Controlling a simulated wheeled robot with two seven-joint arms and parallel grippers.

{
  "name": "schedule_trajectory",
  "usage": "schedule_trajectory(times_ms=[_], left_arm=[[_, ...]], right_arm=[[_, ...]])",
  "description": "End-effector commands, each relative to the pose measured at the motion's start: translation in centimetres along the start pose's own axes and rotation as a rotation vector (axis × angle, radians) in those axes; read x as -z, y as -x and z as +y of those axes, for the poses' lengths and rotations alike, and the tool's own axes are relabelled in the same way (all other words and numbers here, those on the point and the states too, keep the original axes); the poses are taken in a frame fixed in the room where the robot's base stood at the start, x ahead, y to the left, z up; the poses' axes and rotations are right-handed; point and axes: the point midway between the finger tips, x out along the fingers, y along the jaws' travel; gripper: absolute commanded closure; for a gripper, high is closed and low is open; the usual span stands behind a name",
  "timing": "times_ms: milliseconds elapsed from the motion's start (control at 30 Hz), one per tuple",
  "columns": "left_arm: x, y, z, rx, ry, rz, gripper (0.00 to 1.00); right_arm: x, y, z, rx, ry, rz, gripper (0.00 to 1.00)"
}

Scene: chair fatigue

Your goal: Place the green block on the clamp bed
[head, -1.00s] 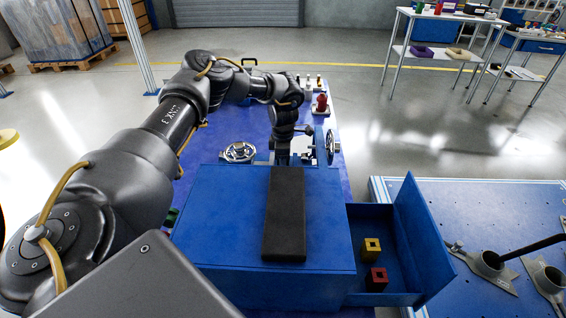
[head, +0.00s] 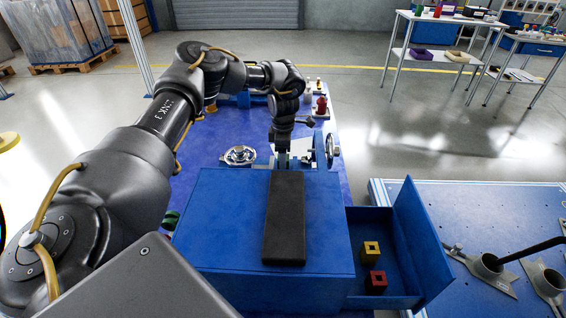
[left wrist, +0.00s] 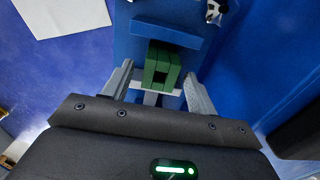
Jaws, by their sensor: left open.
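The green block (left wrist: 162,66) shows in the left wrist view, between the two fingers of my open left gripper (left wrist: 158,72), with gaps on both sides. It sits over a pale grey strip of the blue clamp (left wrist: 165,30), close to a blue crossbar. In the head view my left gripper (head: 284,162) points down at the clamp, behind the blue cabinet, and a little green shows at its tips. The cabinet and the dark pad hide the fingertips and most of the clamp bed there. My right gripper is in neither current view.
The blue cabinet (head: 215,225) carries a black pad (head: 285,220). Its open drawer (head: 400,290) at right holds a yellow block (head: 371,252) and a red block (head: 376,282). A handwheel (head: 239,155) is left of the clamp, and a red piece (head: 321,106) stands behind.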

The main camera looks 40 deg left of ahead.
Motion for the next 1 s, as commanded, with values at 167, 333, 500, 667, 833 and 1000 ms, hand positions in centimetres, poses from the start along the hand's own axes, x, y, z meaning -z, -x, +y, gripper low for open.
schedule_trajectory(times_ms=[167, 333, 500, 667, 833, 1000], left_arm=[[-0.1, 4.1, 0.1, -0.002, 0.001, -0.003, 0.42], [0.0, 6.4, 0.0, -0.001, 0.0, -0.001, 0.42], [0.0, 7.4, 0.0, -0.001, 0.0, -0.001, 0.42], [0.0, 7.5, 0.0, 0.0, 0.0, -0.001, 0.42], [0.0, 7.5, 0.0, 0.0, -0.001, -0.001, 0.42], [0.0, 7.5, 0.0, 0.0, -0.001, 0.0, 0.42]], right_arm=[[-1.5, -0.2, 0.4, -0.006, -0.016, -0.088, 0.64], [-1.4, -1.3, 0.4, -0.005, -0.015, -0.089, 0.64], [-1.5, -1.8, 0.3, -0.005, -0.014, -0.09, 0.64], [-1.5, -1.9, 0.3, -0.005, -0.014, -0.089, 0.64], [-1.4, -1.9, 0.3, -0.005, -0.014, -0.088, 0.64], [-1.4, -1.9, 0.3, -0.005, -0.014, -0.087, 0.64]])
